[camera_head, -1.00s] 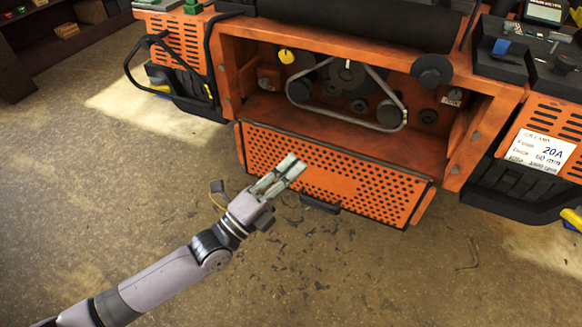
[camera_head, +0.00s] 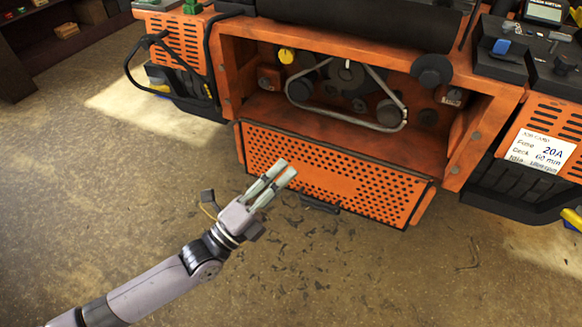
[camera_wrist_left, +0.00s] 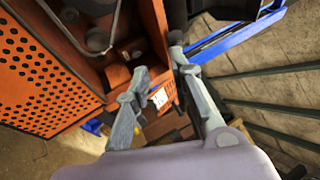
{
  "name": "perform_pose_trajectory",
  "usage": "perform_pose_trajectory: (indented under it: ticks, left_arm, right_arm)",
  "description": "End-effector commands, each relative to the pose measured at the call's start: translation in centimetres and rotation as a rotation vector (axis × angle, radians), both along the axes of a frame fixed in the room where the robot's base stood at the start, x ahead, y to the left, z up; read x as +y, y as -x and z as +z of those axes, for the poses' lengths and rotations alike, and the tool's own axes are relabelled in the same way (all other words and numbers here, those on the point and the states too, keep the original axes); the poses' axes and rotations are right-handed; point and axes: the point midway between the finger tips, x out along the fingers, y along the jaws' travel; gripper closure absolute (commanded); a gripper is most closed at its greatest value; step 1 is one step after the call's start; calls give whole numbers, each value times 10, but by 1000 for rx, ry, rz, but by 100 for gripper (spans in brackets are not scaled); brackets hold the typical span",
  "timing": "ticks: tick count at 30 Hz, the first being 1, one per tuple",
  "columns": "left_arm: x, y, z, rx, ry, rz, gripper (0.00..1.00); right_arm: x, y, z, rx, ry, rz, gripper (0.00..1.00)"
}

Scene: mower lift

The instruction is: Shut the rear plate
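The rear plate (camera_head: 345,180) is an orange perforated panel hanging open below the belt compartment of the orange machine. It tilts outward, with a dark handle (camera_head: 320,205) at its lower edge. My left gripper (camera_head: 283,170) is in front of the plate's left half in the head view, with its fingers apart and nothing between them. I cannot tell if it touches the plate. In the left wrist view the plate (camera_wrist_left: 40,75) fills the left side, and the open fingers (camera_wrist_left: 160,82) point past its edge. My right gripper is not in view.
The open compartment holds a belt (camera_head: 345,118) around pulleys and a yellow knob (camera_head: 286,56). A black hose loop (camera_head: 140,65) hangs at the left. A labelled orange side panel (camera_head: 540,150) stands at the right. The floor in front is clear apart from dark scraps.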

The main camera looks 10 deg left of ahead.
Motion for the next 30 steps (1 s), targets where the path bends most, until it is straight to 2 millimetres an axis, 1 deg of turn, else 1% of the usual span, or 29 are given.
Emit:
perform_pose_trajectory:
  ticks: [1, 6, 12, 18, 30]
  left_arm:
    - [8, 8, -7, 4, -6, 2, 79]
    - [30, 35, -20, 5, -5, 0, 79]
    - [50, 57, -31, 2, -3, 1, 79]
    - [58, 66, -35, 0, -2, 0, 79]
    - [58, 66, -35, 1, -1, 0, 79]
  right_arm:
    - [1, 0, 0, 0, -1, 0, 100]
    - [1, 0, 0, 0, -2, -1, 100]
    - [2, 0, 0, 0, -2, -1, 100]
    - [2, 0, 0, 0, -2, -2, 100]
    - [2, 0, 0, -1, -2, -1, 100]
